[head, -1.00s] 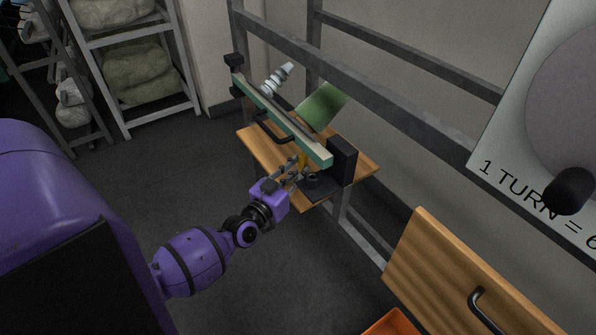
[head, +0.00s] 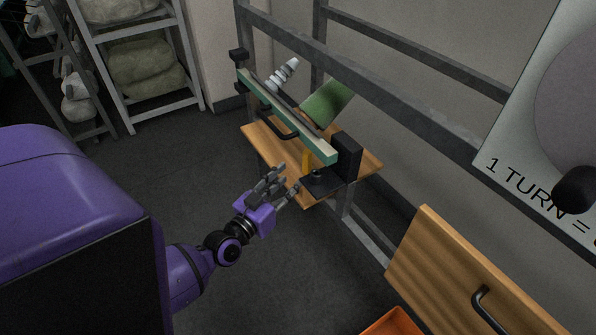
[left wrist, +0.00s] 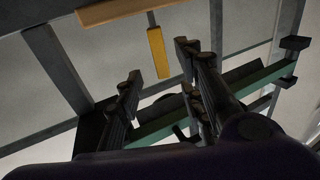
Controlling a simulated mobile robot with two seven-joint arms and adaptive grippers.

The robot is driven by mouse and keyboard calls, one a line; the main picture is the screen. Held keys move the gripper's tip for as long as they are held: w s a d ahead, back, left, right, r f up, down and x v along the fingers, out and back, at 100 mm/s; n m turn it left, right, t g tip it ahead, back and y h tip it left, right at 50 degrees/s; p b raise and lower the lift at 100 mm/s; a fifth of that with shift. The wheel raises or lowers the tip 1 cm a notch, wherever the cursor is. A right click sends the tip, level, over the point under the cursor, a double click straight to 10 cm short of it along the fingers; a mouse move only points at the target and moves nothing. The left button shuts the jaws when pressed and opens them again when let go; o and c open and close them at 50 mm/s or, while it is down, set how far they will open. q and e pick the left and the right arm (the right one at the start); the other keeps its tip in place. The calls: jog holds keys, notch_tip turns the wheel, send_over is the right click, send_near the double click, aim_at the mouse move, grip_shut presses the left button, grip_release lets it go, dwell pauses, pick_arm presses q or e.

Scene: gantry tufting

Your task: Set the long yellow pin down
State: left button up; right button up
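The long yellow pin (head: 306,161) stands roughly upright at the near end of the green-edged bar (head: 290,116), beside a black base plate (head: 322,186) on the wooden shelf. What its lower end rests on is hard to tell. My left gripper (head: 277,182) is open and empty, apart from the pin, to its lower left. In the left wrist view the pin (left wrist: 158,52) shows clear beyond the spread fingers (left wrist: 163,88), with nothing between them. My right gripper is not in view.
The wooden shelf (head: 260,142) hangs on a grey metal frame (head: 400,75). A green sheet (head: 326,102) and a white ribbed part (head: 284,73) are behind the bar. A wooden panel with a black handle (head: 450,270) is at lower right. The floor left of the shelf is clear.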

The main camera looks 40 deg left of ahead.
pick_arm(q)
jog(key=s+d+f+g, duration=0.3)
jog(key=s+d+f, duration=0.2)
jog(key=s, duration=0.6)
jog(key=s+d+f+g, duration=0.3)
jog(key=s+d+f, duration=0.2)
jog(key=s+f, duration=0.3)
jog(key=s+d+f+g, duration=0.4)
jog(key=s+d+f, duration=0.1)
jog(key=s, duration=0.9)
jog(key=shift+f, duration=0.9)
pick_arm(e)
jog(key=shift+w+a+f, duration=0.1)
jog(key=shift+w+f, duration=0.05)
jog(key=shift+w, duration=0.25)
pick_arm(q)
jog(key=shift+s+d, duration=0.1)
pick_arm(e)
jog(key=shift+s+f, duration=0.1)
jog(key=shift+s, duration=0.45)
